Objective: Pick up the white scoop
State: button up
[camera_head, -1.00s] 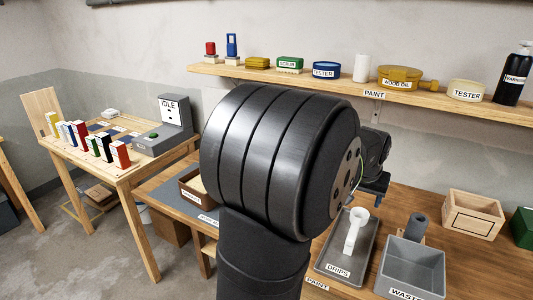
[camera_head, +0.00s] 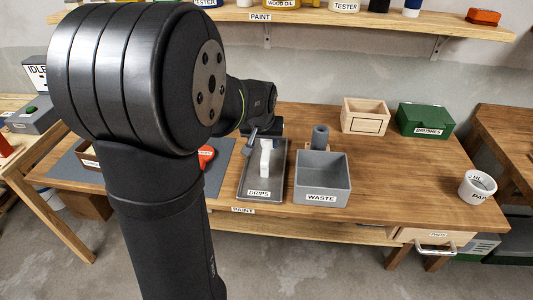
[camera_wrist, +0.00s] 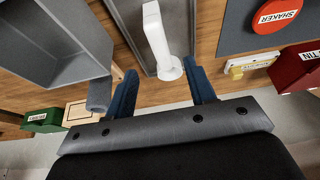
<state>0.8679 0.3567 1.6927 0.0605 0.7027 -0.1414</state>
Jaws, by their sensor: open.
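The white scoop (camera_head: 265,162) lies in the grey DRIPS tray (camera_head: 247,187), its round end away from the camera. My gripper (camera_head: 263,133) is over the far end of the scoop and hides part of it. In the wrist view the scoop (camera_wrist: 154,32) runs down between the two blue fingers of my open gripper (camera_wrist: 161,68). Its round end is between the fingertips with space on both sides. I cannot tell how high the fingers are above it.
The grey WASTE bin (camera_head: 322,201) stands right of the tray, with a dark grey cylinder (camera_head: 320,138) behind it. A wooden box (camera_head: 366,120) and green BRUSHES box (camera_head: 425,120) stand farther right.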

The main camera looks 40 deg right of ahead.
aim_at(265, 155)
jog(key=x, duration=0.5)
jog(key=shift+d+f, duration=0.1)
jog(key=shift+f, duration=0.25)
jog(key=shift+x, duration=2.65)
jog(key=shift+s, duration=0.1)
grip_shut()
jog(key=shift+r, duration=0.15)
